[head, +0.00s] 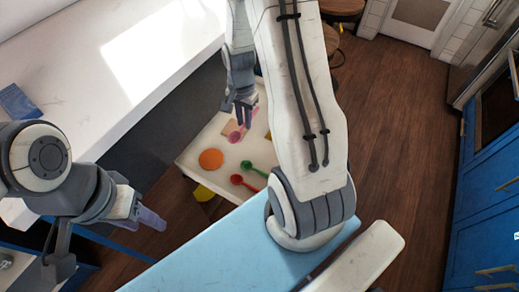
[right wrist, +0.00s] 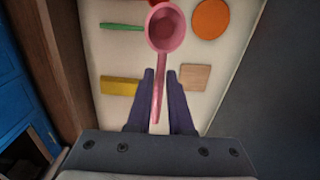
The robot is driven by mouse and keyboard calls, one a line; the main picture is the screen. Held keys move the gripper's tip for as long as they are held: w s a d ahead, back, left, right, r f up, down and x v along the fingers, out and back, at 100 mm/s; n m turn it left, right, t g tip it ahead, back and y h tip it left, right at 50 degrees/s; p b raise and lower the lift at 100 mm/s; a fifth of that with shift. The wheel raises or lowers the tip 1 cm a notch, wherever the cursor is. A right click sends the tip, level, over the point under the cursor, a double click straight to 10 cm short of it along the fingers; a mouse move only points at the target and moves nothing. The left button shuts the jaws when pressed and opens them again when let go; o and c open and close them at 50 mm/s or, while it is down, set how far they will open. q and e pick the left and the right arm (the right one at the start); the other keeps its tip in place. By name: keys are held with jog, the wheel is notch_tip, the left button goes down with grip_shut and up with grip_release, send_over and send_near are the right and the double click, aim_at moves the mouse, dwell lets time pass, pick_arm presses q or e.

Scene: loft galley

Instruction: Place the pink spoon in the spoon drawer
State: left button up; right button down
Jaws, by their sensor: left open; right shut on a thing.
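The pink spoon (right wrist: 166,30) is in my right gripper (right wrist: 160,78), which is shut on its handle; the bowl points away from the gripper. In the head view the pink spoon (head: 236,134) hangs below my right gripper (head: 240,112), over a white surface (head: 190,160) with flat items on it. My left gripper (head: 143,206) is open and empty at the lower left, beside a blue edge. An opening with a blue edge (head: 85,272) shows at the lower left; I cannot tell whether it is the spoon drawer.
On the white surface lie an orange disc (head: 211,159), a red spoon (head: 238,180), a green spoon (head: 248,165), a yellow block (right wrist: 121,86) and a wooden block (right wrist: 195,77). A white counter (head: 100,75) runs along the left. Blue cabinets (head: 480,210) stand at right; wooden floor (head: 400,130) is clear between.

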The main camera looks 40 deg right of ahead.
aim_at(266, 155)
jog(key=d+f+m+b, duration=0.2)
jog(key=f+m+b, duration=0.1)
jog(key=f, duration=0.3)
jog(key=s+d+f+m+b, duration=0.1)
jog(key=d+f+m+b, duration=0.1)
jog(key=f+b, duration=0.3)
jog(key=s+d+f+m+b, duration=0.1)
jog(key=d+f+m+b, duration=0.2)
jog(key=f, duration=0.5)
jog(key=shift+s+f+m+b, duration=0.1)
jog(key=shift+f+m+b, duration=0.3)
jog(key=shift+m+b, duration=0.45)
jog(key=shift+f, duration=0.15)
jog(key=c, duration=0.8)
grip_release()
jog(key=shift+c, duration=0.2)
